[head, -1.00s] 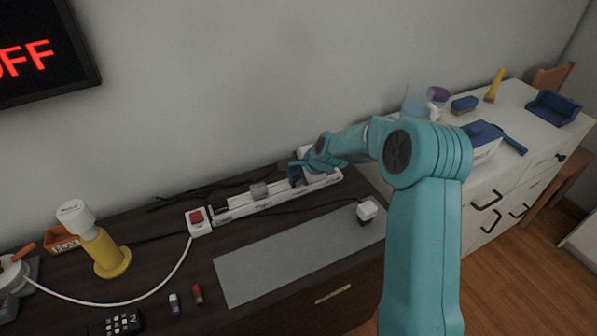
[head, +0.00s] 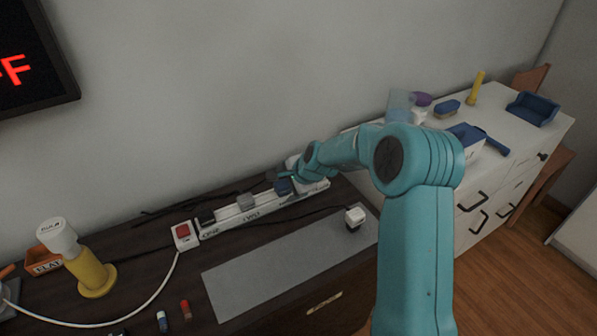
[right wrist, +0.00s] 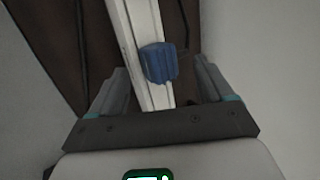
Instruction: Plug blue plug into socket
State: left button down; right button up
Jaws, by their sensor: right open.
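The blue plug (head: 283,187) stands on the white power strip (head: 262,210) near its right end. In the right wrist view the blue plug (right wrist: 158,63) sits on the strip (right wrist: 124,28), between the two fingers of my right gripper (right wrist: 158,78). The fingers are open, with a gap on each side of the plug. In the head view my right gripper (head: 292,174) is at the plug and partly covers it. I cannot tell how deep the plug sits in its socket. My left gripper is not in view.
A grey plug (head: 245,201) and a black plug (head: 206,217) are on the strip's left part. A red switch (head: 182,231) adjoins its left end.

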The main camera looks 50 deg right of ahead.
jog(key=v, duration=1.5)
jog(key=shift+w+r+p, duration=0.15)
jog(key=shift+r+p, duration=0.05)
jog(key=shift+p, duration=0.25)
